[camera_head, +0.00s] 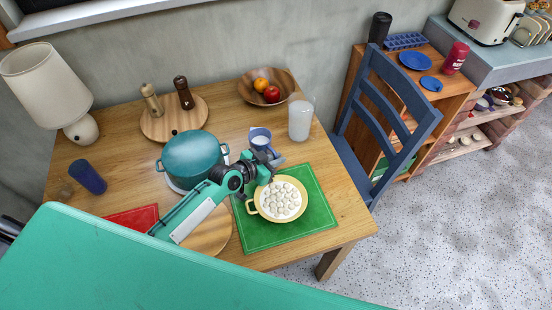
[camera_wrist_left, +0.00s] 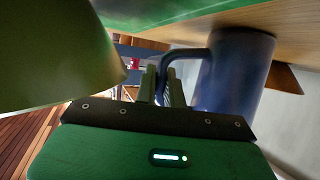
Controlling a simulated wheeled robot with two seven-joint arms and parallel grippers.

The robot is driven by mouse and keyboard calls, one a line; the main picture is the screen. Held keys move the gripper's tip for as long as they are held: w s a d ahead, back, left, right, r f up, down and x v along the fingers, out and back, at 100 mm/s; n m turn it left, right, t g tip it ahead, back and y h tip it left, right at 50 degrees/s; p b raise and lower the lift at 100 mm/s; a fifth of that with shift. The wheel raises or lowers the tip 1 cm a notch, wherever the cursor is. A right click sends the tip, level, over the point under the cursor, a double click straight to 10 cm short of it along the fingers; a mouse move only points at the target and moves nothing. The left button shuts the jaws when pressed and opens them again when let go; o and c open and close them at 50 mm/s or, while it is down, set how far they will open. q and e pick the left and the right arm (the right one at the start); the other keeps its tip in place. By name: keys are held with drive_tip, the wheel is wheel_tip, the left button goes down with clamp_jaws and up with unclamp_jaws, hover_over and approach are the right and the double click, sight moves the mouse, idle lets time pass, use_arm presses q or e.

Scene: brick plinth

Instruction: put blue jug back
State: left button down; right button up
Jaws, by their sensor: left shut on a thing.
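The blue jug (camera_head: 260,135), with something white inside, is upright near the middle of the table, behind the yellow pot. My left gripper (camera_head: 263,170) reaches in from the left, on the near side of the jug. In the left wrist view, which looks tilted over, the jug (camera_wrist_left: 236,72) is right of my fingers (camera_wrist_left: 164,84). The fingers are shut on its handle (camera_wrist_left: 182,57). I cannot tell whether the jug's base touches the table. My right gripper is not in view.
A yellow pot (camera_head: 280,199) of white round pieces sits on the green mat (camera_head: 316,213), close to my gripper. A teal pot (camera_head: 195,155) stands left of the jug. A clear frosted pitcher (camera_head: 300,120) is to its right, and a fruit bowl (camera_head: 252,97) is behind.

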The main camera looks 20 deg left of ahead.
use_arm(q)
drive_tip(key=c, duration=1.5)
unclamp_jaws()
drive_tip(key=shift+f, duration=0.1)
drive_tip(key=shift+s+a+r, duration=0.15)
drive_tip(key=shift+s+r, duration=0.05)
drive_tip(key=b+v, duration=0.1)
drive_tip(key=v, duration=1)
drive_tip(key=shift+s+a, duration=0.15)
